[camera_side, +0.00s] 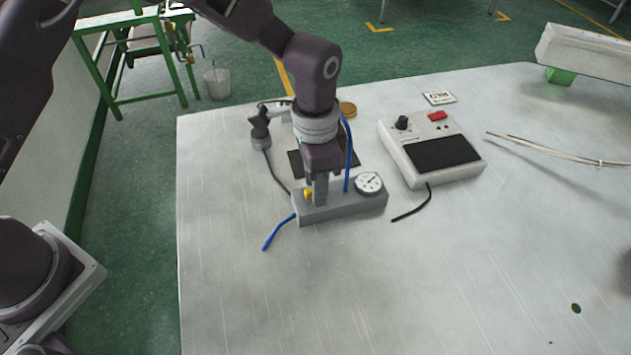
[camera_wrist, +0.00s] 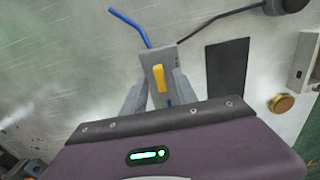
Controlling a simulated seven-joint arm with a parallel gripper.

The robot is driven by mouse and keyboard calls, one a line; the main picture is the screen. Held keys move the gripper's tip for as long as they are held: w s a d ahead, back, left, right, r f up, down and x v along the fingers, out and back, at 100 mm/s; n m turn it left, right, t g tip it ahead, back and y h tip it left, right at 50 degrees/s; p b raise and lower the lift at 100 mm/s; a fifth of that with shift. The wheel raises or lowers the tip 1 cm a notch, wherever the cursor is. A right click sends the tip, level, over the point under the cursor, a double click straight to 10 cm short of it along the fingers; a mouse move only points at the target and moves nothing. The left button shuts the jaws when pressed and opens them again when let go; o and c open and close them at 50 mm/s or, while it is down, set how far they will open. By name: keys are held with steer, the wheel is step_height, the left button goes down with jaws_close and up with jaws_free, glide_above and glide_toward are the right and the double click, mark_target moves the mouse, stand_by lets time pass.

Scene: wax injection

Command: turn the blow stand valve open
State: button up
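The blow stand (camera_side: 345,205) is a grey block on the table with a round white gauge (camera_side: 369,183) at its right end and blue hoses. Its valve has a yellow handle (camera_wrist: 159,78), which lies lengthwise along the block in the wrist view; in the side view the yellow handle (camera_side: 308,195) is partly hidden by a finger. My gripper (camera_side: 317,194) is down at the valve end of the stand. In the wrist view my gripper (camera_wrist: 158,84) is open, with one finger on each side of the handle. Contact with the handle cannot be made out.
A white control box (camera_side: 432,150) with a black panel stands to the right. A dark handpiece (camera_side: 260,128) and cable lie to the left. A dark mat (camera_wrist: 226,75) and a brass disc (camera_wrist: 281,103) are nearby.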

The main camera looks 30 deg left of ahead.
steer(key=shift+f, duration=0.2)
jaws_close()
steer(key=shift+n, duration=0.3)
steer(key=n, duration=0.5)
steer(key=shift+r+n, duration=0.1)
steer(key=shift+n, duration=0.3)
steer(key=n, duration=0.5)
steer(key=shift+w, duration=0.1)
steer(key=shift+n, duration=0.4)
